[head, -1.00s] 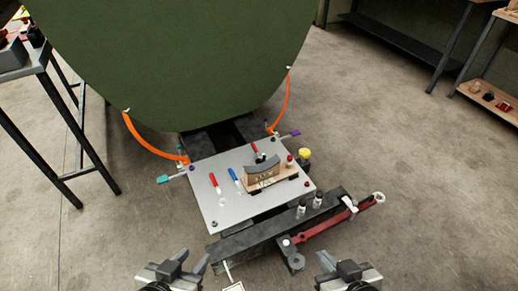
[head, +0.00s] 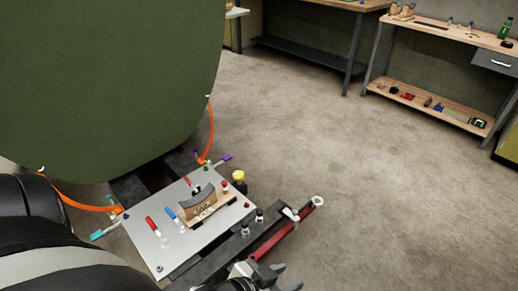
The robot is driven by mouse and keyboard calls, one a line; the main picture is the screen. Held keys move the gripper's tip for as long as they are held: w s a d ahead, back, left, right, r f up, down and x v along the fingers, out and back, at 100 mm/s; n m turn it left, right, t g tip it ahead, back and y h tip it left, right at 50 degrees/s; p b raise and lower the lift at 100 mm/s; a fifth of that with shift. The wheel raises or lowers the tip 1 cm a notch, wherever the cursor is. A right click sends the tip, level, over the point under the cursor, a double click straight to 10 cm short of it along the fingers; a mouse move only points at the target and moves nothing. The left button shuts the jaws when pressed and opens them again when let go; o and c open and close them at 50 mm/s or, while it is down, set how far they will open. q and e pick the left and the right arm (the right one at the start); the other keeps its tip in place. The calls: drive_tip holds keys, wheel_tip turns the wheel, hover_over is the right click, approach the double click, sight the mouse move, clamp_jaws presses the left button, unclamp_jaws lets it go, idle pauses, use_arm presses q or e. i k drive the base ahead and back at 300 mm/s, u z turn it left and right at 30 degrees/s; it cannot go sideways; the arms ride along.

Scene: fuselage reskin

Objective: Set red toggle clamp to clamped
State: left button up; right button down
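The red toggle clamp (head: 153,227) is on the left part of a light grey plate (head: 190,243), its red handle slanting up and left from a pale base. It is too small to tell whether it is clamped. A blue-handled clamp (head: 172,214) stands just right of it. My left gripper (head: 287,277) is at the bottom edge, right of the plate and apart from the red clamp. Its fingers are spread, with nothing visible between them. My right gripper is out of view.
A large green panel (head: 105,80) stands behind, with orange straps. My dark arm link fills the lower left. Shelving (head: 430,106) stands far right.

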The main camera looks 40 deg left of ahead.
sight(197, 187)
drive_tip(key=z, duration=0.2)
drive_tip(key=i, duration=4.65)
drive_tip(key=z, duration=2.6)
drive_tip(key=k, duration=2.6)
drive_tip(key=z, duration=1.5)
